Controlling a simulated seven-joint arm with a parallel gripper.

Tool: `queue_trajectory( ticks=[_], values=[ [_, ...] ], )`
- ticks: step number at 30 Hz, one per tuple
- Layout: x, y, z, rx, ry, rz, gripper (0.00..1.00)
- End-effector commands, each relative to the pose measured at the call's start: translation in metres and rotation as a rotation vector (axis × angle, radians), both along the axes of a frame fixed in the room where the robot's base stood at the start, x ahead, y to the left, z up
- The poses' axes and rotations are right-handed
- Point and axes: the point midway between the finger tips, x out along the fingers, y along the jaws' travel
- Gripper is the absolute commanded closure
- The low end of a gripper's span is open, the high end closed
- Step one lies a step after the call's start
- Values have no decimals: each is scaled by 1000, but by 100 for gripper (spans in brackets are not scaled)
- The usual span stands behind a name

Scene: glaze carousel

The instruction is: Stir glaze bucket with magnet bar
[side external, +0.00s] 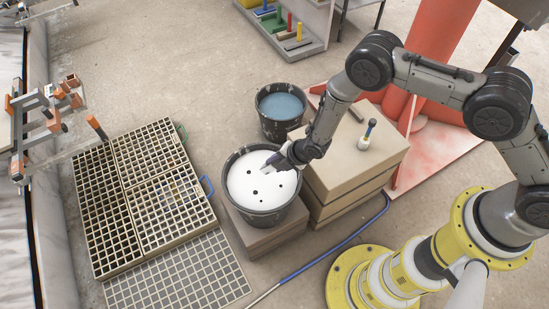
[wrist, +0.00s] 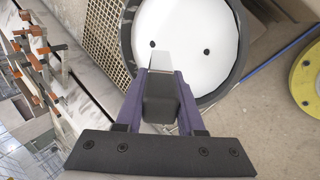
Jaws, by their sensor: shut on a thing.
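The glaze bucket (side external: 234,209) is dark and stands on a low block, full of white glaze (side external: 247,197) with several dark spots on it. In the wrist view the white glaze (wrist: 185,25) and part of the bucket's dark rim (wrist: 245,45) show at the top. My gripper (side external: 272,166) is over the far right part of the bucket, pointing down and left. In the wrist view its purple fingers (wrist: 160,92) are shut on the magnet bar (wrist: 161,60), seen as a dark block with a pale grey end towards the glaze. Whether its tip touches the glaze is unclear.
A bucket of blue liquid (side external: 283,106) stands behind. A stack of boxes (side external: 340,185) at right carries a small white pot (side external: 364,143) with a dark handle. Grid racks (side external: 140,190) lie left.

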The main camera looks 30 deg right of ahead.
Motion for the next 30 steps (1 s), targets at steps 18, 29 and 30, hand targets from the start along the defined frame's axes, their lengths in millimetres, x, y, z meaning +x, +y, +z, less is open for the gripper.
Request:
queue_trajectory(
  ticks=[18,29,30],
  values=[
    [-22,-13,-41,1,-2,0,100],
    [-7,-4,-66,2,-3,0,100],
    [-6,-3,-69,2,-3,0,100]
  ],
)
